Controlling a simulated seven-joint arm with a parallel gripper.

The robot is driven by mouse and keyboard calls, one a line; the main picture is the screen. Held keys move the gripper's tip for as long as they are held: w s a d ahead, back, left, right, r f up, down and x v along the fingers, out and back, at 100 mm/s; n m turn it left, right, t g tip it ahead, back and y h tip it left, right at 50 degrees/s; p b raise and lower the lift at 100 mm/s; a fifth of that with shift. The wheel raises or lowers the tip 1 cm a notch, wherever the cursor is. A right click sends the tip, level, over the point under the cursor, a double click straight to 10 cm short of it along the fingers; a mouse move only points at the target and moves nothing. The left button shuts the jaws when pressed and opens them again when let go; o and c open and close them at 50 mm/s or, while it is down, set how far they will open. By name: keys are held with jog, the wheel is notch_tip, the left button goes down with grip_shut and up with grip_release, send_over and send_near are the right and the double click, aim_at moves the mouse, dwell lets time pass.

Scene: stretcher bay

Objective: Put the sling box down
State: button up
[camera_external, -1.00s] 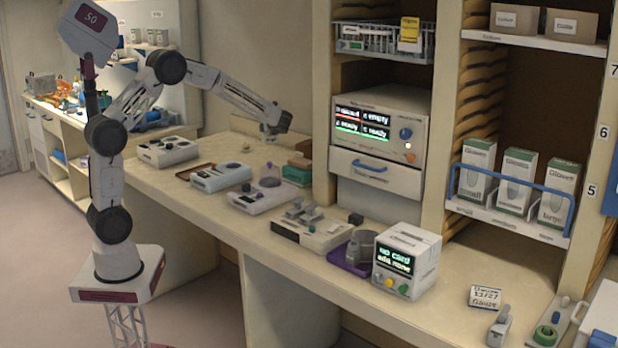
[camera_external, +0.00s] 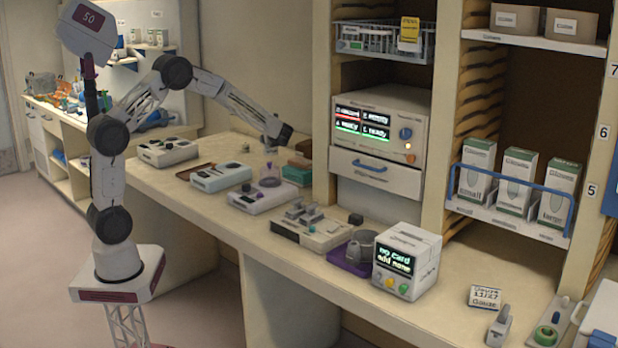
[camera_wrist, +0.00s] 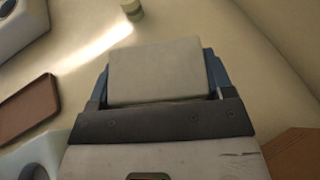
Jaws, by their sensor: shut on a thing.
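The sling box (camera_wrist: 157,72), a plain pale grey box, sits between the two blue fingers of my gripper (camera_wrist: 158,82) in the wrist view. The gripper is shut on it. In the outside view my gripper (camera_external: 271,146) is low over the back of the counter, left of the tall shelf unit. The box is small and hard to make out there. I cannot tell whether its underside touches the counter.
A brown tray (camera_wrist: 28,108) lies left of the gripper, with a pale device (camera_wrist: 18,28) beyond. A small pale-green item (camera_wrist: 132,9) stands ahead. A brown box (camera_wrist: 293,155) is close at lower right. The counter (camera_wrist: 245,85) right of the held box is bare.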

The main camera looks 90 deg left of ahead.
jog(key=shift+f, duration=0.25)
jog(key=shift+f, duration=1.8)
jog(key=shift+f, duration=0.1)
jog(key=o, duration=1)
jog(key=shift+c, duration=0.2)
jog(key=v, duration=1.2)
